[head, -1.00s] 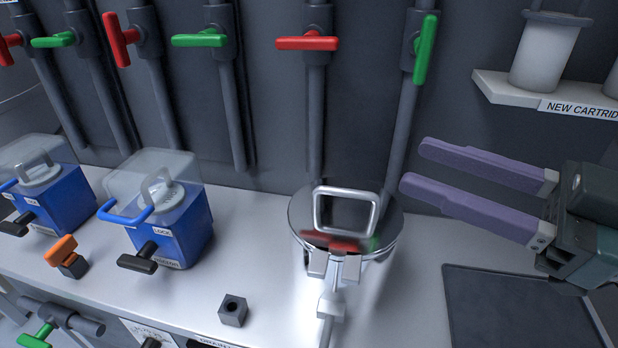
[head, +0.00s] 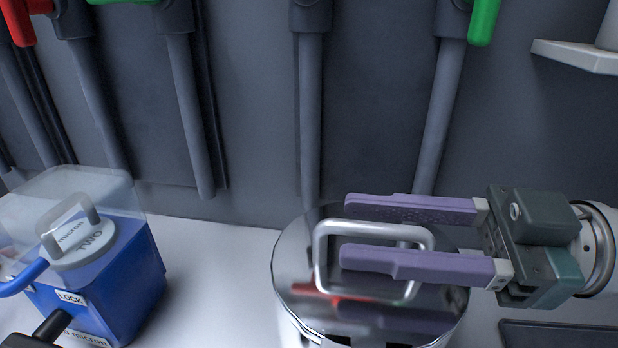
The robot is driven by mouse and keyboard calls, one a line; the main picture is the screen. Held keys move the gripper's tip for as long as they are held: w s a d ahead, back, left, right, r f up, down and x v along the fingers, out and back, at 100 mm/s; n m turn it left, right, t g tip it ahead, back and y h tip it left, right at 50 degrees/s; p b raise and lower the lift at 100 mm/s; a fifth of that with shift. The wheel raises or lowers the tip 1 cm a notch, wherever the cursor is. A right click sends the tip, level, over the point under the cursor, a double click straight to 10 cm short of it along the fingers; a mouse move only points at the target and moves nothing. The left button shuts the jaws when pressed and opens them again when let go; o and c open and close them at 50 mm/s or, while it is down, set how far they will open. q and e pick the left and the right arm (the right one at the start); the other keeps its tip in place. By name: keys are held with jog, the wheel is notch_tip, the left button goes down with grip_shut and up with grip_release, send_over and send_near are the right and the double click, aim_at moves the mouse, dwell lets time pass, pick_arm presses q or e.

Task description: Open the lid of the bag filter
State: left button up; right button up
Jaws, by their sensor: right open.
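The bag filter is a shiny metal cylinder at the bottom centre of the head view. Its round mirror-like lid (head: 300,262) is down on top and carries an upright silver loop handle (head: 321,268). My right gripper (head: 343,232) comes in from the right over the lid with two purple fingers. The fingers are apart, one farther back and one nearer, and overlap the handle's top bar and right side in the picture. I cannot tell whether they touch the handle. The lower front of the filter is cut off by the frame. My left gripper is not in view.
A blue box (head: 118,275) with a clear cover and lock label stands at the left. Grey pipes (head: 311,120) rise along the back wall. A dark tray (head: 560,338) lies at the lower right, and a white shelf (head: 578,56) is at the upper right. Bare counter lies between box and filter.

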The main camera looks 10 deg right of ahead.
jog(key=shift+x, duration=1.3)
grip_shut()
dwell(0.5)
